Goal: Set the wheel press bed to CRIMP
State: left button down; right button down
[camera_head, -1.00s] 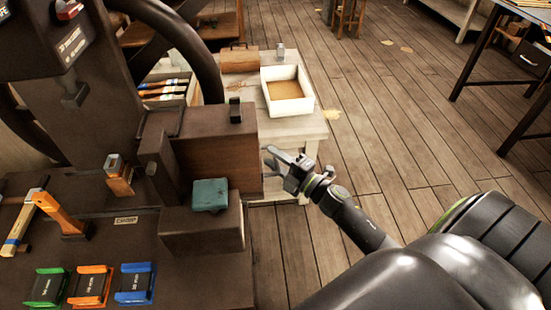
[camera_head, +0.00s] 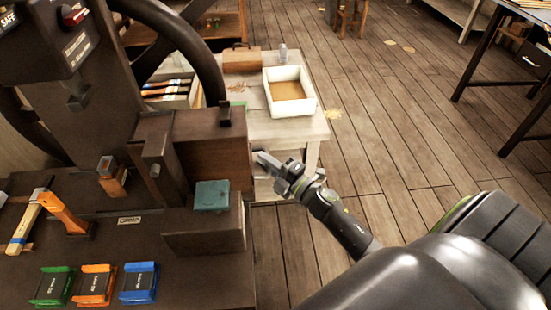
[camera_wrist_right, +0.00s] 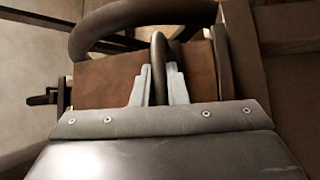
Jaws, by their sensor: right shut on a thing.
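The dark press fills the left of the head view, with its large black handwheel (camera_head: 195,45) rising behind. A small plate reading CRIMP (camera_head: 129,220) sits on the press bed (camera_head: 200,265). A reddish-brown block (camera_head: 215,160) stands at the bed's right end. My right gripper (camera_head: 263,165) is at that block's right side. In the right wrist view, its pale fingers (camera_wrist_right: 158,78) are shut on a dark curved bar (camera_wrist_right: 158,48) in front of the brown block face (camera_wrist_right: 108,82). Whether the bar is fixed to the block cannot be told. My left gripper is not in view.
A teal pad (camera_head: 211,196) lies on a dark block in front. Green (camera_head: 52,287), orange (camera_head: 95,286) and blue (camera_head: 138,283) pieces lie at the front left, near a hammer (camera_head: 40,210). A white tray (camera_head: 305,105) stands on a table behind.

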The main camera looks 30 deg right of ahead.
jog(key=w+a, duration=0.1)
jog(key=a, duration=0.2)
jog(key=w+a+p, duration=0.1)
jog(key=w+a, duration=0.1)
jog(key=a, duration=0.2)
jog(key=w+a+p, duration=0.1)
jog(key=w+a, duration=0.1)
jog(key=a, duration=0.2)
jog(key=shift+w, duration=0.15)
jog(key=shift+a, duration=0.1)
jog(key=c, duration=1.8)
grip_release()
jog(key=o, duration=0.3)
jog(key=shift+w+a, duration=0.15)
jog(key=shift+a, duration=0.05)
jog(key=shift+o, duration=0.2)
jog(key=shift+d, duration=0.1)
